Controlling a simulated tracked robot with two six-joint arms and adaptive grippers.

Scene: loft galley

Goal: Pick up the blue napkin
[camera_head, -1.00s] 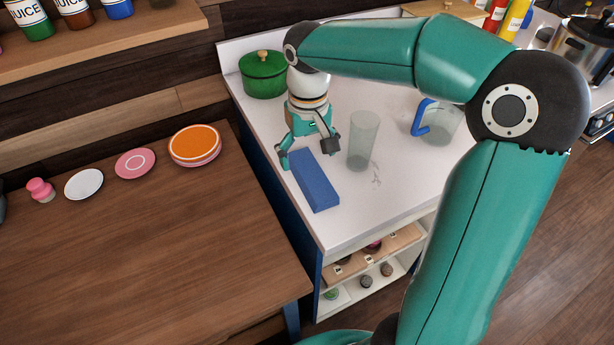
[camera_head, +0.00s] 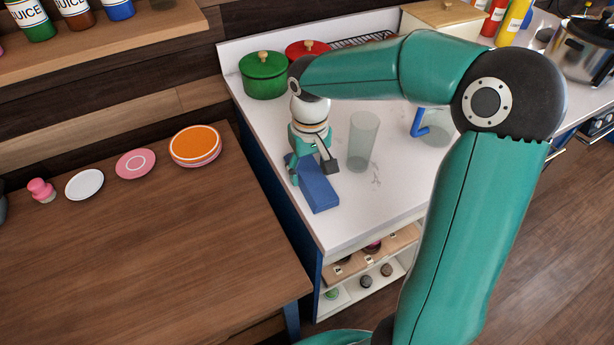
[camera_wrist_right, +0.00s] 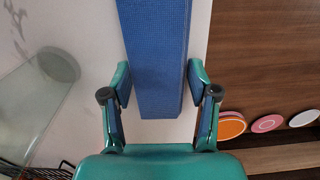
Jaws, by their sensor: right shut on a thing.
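The blue napkin (camera_head: 319,192) is a folded, long block lying on the white counter near its left edge. It also shows in the right wrist view (camera_wrist_right: 155,60), running up from between the fingers. My right gripper (camera_head: 312,174) is down over the napkin's far part, with one finger on each side. In the right wrist view the right gripper's fingers (camera_wrist_right: 160,85) flank the napkin and are shut on it. The napkin still appears to rest on the counter. My left gripper is not in view.
A clear glass (camera_head: 362,140) stands close to the right of the gripper. A pitcher with a blue handle (camera_head: 418,122) is further right. Green (camera_head: 263,75) and red (camera_head: 306,50) lidded pots stand behind. A lower wooden table (camera_head: 130,240) with plates is at left.

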